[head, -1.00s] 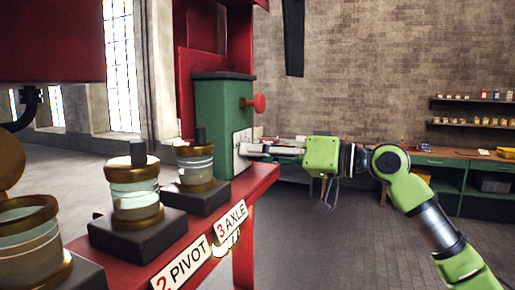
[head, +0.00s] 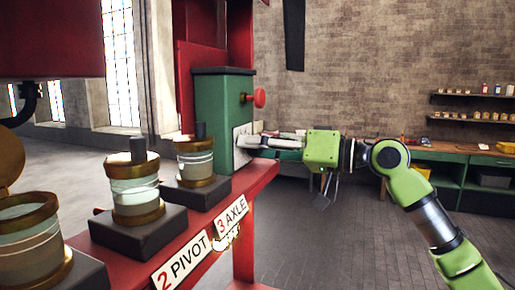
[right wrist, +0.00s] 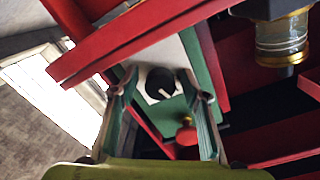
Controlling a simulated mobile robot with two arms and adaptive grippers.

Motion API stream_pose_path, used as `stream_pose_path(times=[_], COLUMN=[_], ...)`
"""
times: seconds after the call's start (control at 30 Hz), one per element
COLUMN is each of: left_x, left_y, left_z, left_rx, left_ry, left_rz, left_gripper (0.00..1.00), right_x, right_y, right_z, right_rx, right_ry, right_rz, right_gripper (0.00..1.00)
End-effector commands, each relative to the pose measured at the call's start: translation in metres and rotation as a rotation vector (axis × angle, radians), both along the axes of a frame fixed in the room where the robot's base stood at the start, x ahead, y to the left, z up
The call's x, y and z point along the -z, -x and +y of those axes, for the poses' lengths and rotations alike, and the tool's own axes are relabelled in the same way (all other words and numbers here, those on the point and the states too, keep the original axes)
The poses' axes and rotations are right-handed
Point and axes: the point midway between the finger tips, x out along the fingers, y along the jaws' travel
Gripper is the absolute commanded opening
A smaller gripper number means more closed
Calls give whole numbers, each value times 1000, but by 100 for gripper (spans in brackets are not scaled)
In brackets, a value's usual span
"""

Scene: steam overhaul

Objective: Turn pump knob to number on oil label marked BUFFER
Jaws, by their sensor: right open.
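The green pump box (head: 222,115) stands at the far end of the red shelf in the head view. A white dial plate (head: 241,135) is on its face. In the right wrist view the dark round pump knob (right wrist: 160,83) sits on the white plate. My right gripper (head: 252,139) is open at the plate. In the right wrist view its fingers (right wrist: 160,92) appear on either side of the knob; contact cannot be told. The dial numbers are not readable. Oil labels read 2 PIVOT (head: 181,261) and 3 AXLE (head: 231,214); no BUFFER label shows. My left gripper is out of view.
A red round knob (head: 259,97) sticks out of the box above my right gripper. Several glass oil jars (head: 134,188) on dark blocks stand along the red shelf (head: 262,175). A green workbench (head: 455,168) is at the back right. The floor between is open.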

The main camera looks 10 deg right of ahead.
Motion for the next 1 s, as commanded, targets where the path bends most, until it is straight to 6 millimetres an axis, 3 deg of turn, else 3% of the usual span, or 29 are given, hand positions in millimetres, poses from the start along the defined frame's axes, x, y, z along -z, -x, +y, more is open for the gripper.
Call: stream_pose_path(times=[0.23, 0.5, 0.7, 1.0], left_x=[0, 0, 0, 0], left_y=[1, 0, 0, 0], left_z=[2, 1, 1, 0], left_rx=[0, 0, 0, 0], left_ry=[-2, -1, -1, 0], left_rz=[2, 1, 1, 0], left_gripper=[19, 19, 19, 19], right_x=[1, 0, -1, -2], right_y=[10, 43, 62, 69], right_z=[-17, -64, -89, -98], right_rx=[2, 4, 2, 0], right_ry=[2, 1, 1, 0], right_rz=[1, 3, 3, 0], right_gripper=[42, 42, 42, 42])
